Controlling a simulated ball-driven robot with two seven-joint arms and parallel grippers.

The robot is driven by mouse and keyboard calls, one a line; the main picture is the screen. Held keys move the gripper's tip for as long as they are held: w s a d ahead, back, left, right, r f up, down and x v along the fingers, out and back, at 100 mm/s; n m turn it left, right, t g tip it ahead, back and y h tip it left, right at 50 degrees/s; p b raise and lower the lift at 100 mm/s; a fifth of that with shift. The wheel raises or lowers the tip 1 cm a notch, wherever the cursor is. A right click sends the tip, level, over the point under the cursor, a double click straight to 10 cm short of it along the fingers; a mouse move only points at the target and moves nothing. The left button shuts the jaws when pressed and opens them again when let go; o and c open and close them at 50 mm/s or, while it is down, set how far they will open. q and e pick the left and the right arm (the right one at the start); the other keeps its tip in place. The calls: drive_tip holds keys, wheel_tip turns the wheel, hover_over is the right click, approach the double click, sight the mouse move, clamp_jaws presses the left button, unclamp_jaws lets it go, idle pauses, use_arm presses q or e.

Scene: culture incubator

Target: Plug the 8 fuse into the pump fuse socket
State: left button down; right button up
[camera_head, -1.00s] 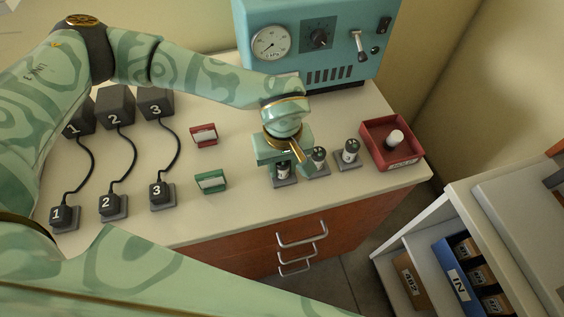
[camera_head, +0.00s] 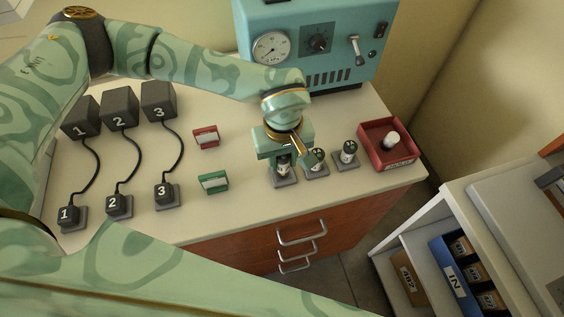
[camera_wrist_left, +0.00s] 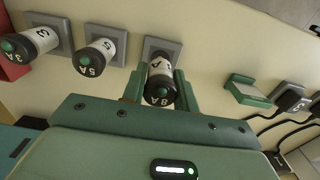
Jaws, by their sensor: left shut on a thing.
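The pump is the teal box (camera_head: 300,45) with a gauge and knob at the back. I cannot make out its fuse socket; my left arm covers part of the pump's lower front. My right gripper is not in view.
A 5 A fuse (camera_wrist_left: 97,57) and another fuse (camera_wrist_left: 28,43) stand close beside. A red tray (camera_head: 372,130) holding a white-topped piece is at the right. Green (camera_head: 213,182) and red (camera_head: 206,137) holders and several corded black plugs lie left. The table's front edge is near.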

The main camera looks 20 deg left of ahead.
use_arm(q)
drive_tip(key=shift+r+p, duration=1.1)
drive_tip(key=shift+r, duration=0.5)
